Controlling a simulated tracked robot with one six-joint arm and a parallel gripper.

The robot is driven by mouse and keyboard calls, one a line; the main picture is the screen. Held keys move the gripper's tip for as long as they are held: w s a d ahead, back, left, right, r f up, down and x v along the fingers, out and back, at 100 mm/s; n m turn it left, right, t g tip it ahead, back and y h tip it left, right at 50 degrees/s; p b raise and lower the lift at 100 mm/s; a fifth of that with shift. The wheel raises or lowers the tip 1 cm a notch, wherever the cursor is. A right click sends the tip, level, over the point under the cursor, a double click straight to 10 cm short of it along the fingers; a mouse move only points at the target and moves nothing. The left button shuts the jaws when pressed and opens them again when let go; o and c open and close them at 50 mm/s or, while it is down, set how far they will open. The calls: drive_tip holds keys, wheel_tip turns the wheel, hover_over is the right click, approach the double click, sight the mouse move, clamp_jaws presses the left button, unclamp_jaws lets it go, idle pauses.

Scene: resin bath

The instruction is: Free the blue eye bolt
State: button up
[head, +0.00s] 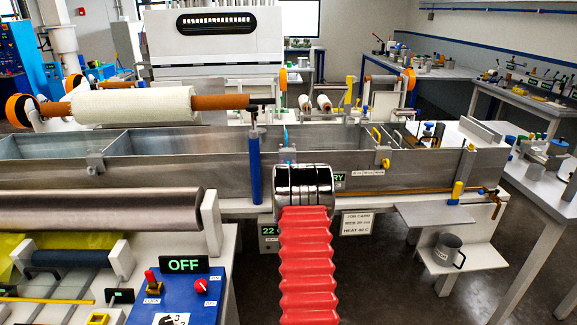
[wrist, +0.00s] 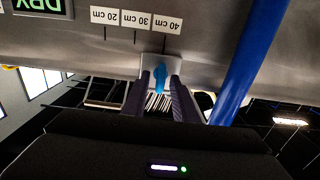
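The blue eye bolt (wrist: 160,76) is at a pale bracket (wrist: 152,66) on the tank wall in the wrist view, which is upside down. In the head view a thin blue piece (head: 286,135), apparently the bolt, stands at the tank's front rim above my chrome wrist. My gripper (wrist: 160,86) has its two dark fingers on either side of the bolt, with a visible gap to each finger. It is open and holds nothing. In the head view the fingers are hidden behind my wrist. How the bolt is seated in the bracket is hard to see.
A blue post (head: 254,165) stands close left of my wrist; it also crosses the wrist view (wrist: 245,65). The metal tank (head: 215,176) spans the middle. A shelf with a metal mug (head: 447,250) is at right.

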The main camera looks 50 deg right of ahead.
drive_tip(key=shift+w+d, duration=0.25)
drive_tip(key=shift+c, duration=0.5)
clamp_jaws()
drive_tip(key=shift+d, duration=0.1)
